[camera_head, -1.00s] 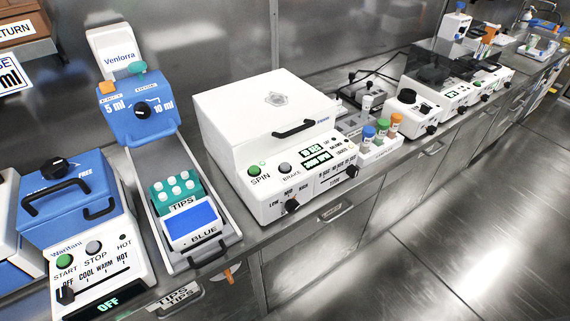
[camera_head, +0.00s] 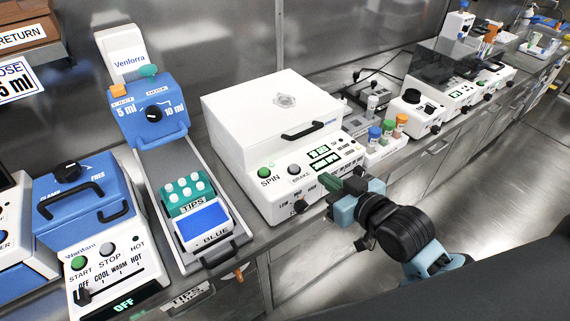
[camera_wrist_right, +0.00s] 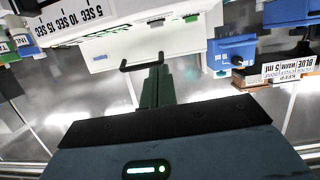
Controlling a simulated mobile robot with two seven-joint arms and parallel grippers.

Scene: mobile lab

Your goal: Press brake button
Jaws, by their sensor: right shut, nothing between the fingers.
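The white centrifuge (camera_head: 265,120) stands on the bench. Its front panel has a green SPIN button (camera_head: 264,173) and, to the right of it, the grey BRAKE button (camera_head: 293,170). My right gripper (camera_head: 329,184) is shut with nothing between its fingers. In the head view its green fingertips appear right of and slightly below the BRAKE button, in front of the panel. In the right wrist view the closed fingers (camera_wrist_right: 158,87) point toward a white surface with a dark handle. My left gripper is not in view.
A blue-and-white pipette station (camera_head: 150,112) with a tips box (camera_head: 188,194) stands left of the centrifuge. A blue heater (camera_head: 82,200) is farther left. Capped vials (camera_head: 387,129) stand right of the centrifuge. The floor at the right is open.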

